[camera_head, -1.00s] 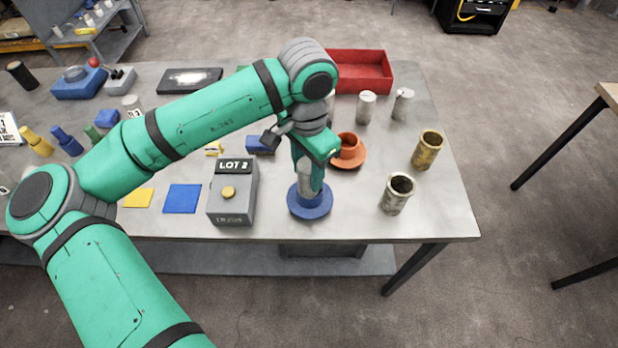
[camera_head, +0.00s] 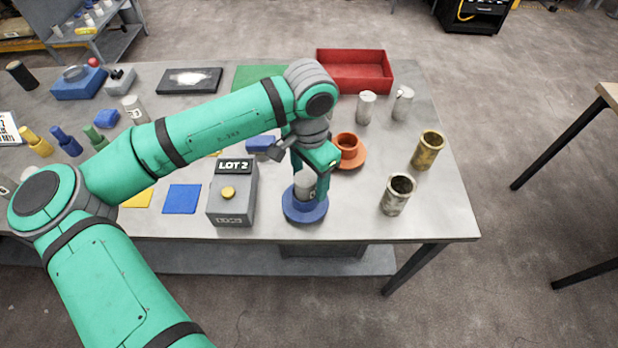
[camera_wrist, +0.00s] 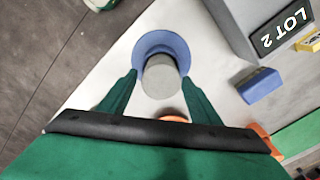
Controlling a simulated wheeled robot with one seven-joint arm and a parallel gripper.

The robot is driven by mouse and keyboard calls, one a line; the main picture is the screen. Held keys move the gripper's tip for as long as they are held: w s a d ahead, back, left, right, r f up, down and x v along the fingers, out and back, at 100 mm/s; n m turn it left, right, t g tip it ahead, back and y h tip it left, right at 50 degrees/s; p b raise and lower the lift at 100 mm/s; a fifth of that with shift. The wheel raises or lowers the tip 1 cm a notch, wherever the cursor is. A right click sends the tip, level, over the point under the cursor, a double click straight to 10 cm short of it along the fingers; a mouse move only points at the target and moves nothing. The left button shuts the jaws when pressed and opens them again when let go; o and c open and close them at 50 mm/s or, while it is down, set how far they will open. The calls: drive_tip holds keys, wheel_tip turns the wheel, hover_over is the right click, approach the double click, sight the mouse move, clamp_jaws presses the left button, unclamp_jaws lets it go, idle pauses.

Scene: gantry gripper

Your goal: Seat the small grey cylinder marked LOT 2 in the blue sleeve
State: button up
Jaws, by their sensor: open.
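The small grey cylinder (camera_head: 305,187) stands in the blue sleeve (camera_head: 304,211) near the table's front edge and looks upright. Its dark mark is too small to read. In the wrist view the cylinder's grey top (camera_wrist: 161,81) shows above the sleeve's blue flange (camera_wrist: 158,41); how deep it sits I cannot tell. My gripper (camera_head: 311,182) is open, with its fingers apart on either side of the cylinder. The wrist view shows gaps between the cylinder and both fingers of my gripper (camera_wrist: 159,77).
A grey box (camera_head: 232,195) with a LOT 2 sign and yellow button stands left of the sleeve. An orange cup on a saucer (camera_head: 356,162) is close behind. A metal cup (camera_head: 397,195) and a brass cup (camera_head: 427,150) stand right. A red tray (camera_head: 355,71) is at the back.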

wheel_tip(320, 180, up, 12)
idle(0.5)
drive_tip(key=shift+f, duration=0.1)
